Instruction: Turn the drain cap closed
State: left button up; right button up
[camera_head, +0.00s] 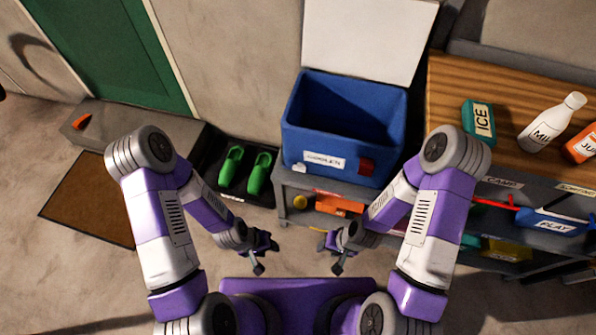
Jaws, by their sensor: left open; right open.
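A blue cooler (295,142) with its white lid (365,38) raised stands on a grey shelf unit, and its inside looks empty. A small white piece (299,168) sits low on the left of its front and looks like the drain cap; whether it is turned closed is too small to tell. A red part (366,166) is on the right of the front, beside a white label. My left gripper (267,257) and my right gripper (330,257) are open and empty, apart from each other, in front of and below the cooler, touching nothing.
A wooden counter (450,92) at the right carries a teal ice pack (479,122), a milk bottle (551,124) and an orange bottle (582,145). Green shoes (259,174) sit on a dark tray. A brown mat (90,200) lies at left. Shelf items sit below the cooler.

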aim_at(300, 166)
jog(key=k, duration=0.5)
jog(key=u, duration=1.55)
jog(key=i, duration=1.15)
jog(key=z, duration=2.1)
jog(key=i, duration=0.15)
